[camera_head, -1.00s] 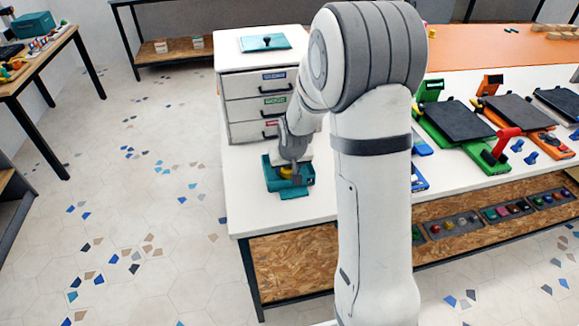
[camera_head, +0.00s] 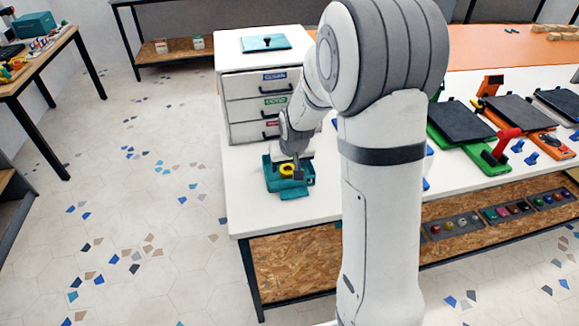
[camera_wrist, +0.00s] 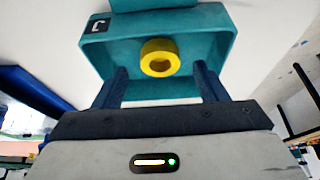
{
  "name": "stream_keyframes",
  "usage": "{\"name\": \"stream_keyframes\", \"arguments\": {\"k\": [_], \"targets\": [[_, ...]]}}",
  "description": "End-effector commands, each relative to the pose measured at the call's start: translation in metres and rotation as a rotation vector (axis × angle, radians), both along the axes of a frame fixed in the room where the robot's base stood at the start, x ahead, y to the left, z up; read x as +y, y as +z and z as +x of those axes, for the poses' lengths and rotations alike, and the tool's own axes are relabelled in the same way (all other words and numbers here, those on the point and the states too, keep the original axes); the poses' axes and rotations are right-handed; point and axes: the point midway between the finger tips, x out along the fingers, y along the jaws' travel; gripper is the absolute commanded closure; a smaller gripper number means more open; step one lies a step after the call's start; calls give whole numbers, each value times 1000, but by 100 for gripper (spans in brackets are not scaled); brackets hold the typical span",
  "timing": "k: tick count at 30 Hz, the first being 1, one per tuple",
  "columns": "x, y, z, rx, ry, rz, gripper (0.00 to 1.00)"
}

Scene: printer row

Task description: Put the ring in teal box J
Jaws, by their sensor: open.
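The teal box J (camera_head: 302,184) stands on the white table in front of the drawer unit. In the wrist view the box (camera_wrist: 100,52) shows a dark label with a letter on its rim. The yellow ring (camera_head: 287,170) lies inside the box; in the wrist view the ring (camera_wrist: 160,57) rests there clear of my fingers. My gripper (camera_wrist: 160,82) is open and empty, its two fingers apart at the near side of the box. In the head view my gripper (camera_head: 298,168) is just above the box, partly covering it.
A white drawer unit (camera_head: 262,103) stands close behind the box, with a teal lid (camera_head: 254,43) on top. Green and orange devices (camera_head: 470,122) stand on the table to the right. The table's left edge is close to the box.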

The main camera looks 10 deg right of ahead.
Motion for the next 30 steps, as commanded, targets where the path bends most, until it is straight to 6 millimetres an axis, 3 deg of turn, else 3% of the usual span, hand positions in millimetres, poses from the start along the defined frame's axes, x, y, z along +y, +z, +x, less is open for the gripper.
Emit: {"name": "stream_keyframes", "arguments": {"k": [9,19,23,30], "targets": [[0,62,-24,-5,0,0,34],[0,93,-48,6,0,0,34],[-1,110,-90,36,0,0,34],[-1,129,-199,124,1,1,34]]}}
